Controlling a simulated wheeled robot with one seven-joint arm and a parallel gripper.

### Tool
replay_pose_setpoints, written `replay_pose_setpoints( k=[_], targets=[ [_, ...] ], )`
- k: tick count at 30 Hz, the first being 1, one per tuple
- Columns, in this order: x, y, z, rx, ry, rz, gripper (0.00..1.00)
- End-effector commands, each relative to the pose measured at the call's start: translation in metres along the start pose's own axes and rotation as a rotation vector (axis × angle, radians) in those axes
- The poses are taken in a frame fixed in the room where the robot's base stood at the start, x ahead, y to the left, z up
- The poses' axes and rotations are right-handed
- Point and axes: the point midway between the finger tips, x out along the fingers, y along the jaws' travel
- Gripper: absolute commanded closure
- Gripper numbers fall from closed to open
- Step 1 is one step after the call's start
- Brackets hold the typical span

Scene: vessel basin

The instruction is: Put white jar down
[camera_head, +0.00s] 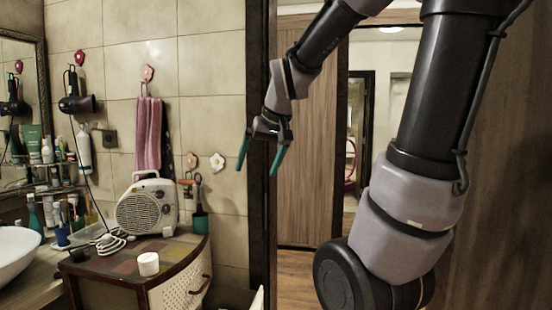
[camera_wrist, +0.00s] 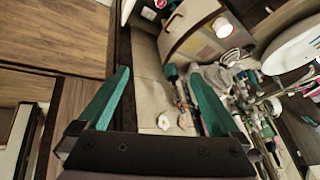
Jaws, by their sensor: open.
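The white jar (camera_head: 148,264) is a small, short white cylinder. It stands upright on the patterned top of a small cabinet (camera_head: 118,270), near its front edge. In the wrist view the jar (camera_wrist: 222,27) shows small near the top, right of centre. My gripper (camera_head: 257,172) is open, with two teal fingers spread apart and nothing between them. It hangs in the air up and to the right of the cabinet, well clear of the jar. The wrist view shows the open fingers (camera_wrist: 158,73) too.
A white fan heater (camera_head: 146,208) stands behind the jar, with a coiled cable (camera_head: 108,242) beside it. A teal cup (camera_head: 200,222) is at the cabinet's back right. A basin (camera_head: 16,252) is on the left. A dark door frame (camera_head: 261,120) stands close by my gripper.

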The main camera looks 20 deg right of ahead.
Motion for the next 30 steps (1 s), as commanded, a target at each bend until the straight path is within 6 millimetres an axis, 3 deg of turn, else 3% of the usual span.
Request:
replay_pose_setpoints(
  k=[1,3,9,15,30],
  targets=[
    [-0.021,0.001,0.013,0.036,0.027,-0.010,0.01],
    [-0.040,0.002,0.030,0.085,0.049,-0.022,0.01],
    [-0.073,0.004,0.068,0.185,0.088,-0.051,0.01],
    [-0.080,0.005,0.080,0.216,0.096,-0.061,0.01],
    [-0.080,0.005,0.079,0.213,0.097,-0.061,0.01]
  ],
)
